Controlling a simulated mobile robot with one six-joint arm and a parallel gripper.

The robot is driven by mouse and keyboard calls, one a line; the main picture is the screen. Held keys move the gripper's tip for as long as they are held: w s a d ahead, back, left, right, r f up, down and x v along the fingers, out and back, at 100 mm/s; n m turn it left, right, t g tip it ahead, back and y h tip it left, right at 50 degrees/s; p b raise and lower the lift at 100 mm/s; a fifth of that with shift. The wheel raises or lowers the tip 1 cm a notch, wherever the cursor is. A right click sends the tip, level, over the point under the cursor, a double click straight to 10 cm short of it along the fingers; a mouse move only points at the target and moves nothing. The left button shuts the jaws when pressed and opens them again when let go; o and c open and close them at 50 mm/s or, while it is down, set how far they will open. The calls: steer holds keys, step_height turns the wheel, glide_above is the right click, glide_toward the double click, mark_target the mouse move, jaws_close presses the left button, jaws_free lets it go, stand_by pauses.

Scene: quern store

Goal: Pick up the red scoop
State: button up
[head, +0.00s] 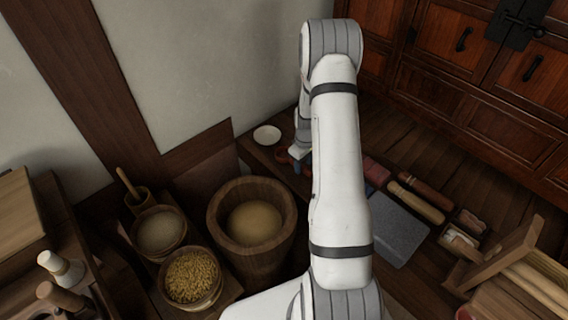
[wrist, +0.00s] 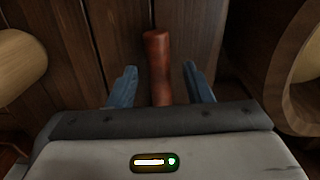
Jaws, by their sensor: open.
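A reddish-brown handle (wrist: 157,62), which looks like part of the red scoop, stands out between my fingers in the wrist view. My gripper (wrist: 158,85) is open, with one blue finger on each side of the handle and a gap on both sides. The handle's lower end is hidden behind the gripper body. In the head view a small red piece of the scoop (head: 283,156) shows on the floor, just left of my gripper (head: 299,162), which is mostly hidden by my arm.
A large wooden mortar (head: 291,215) with pale meal stands to the left. A grey stone slab (head: 400,232) and rollers (head: 416,201) lie to the right. In the wrist view a round wooden vessel (wrist: 277,75) is close at right.

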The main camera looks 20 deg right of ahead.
step_height(320, 180, down, 2)
steer(key=shift+f, duration=0.15)
steer(key=shift+c, duration=0.5)
jaws_close()
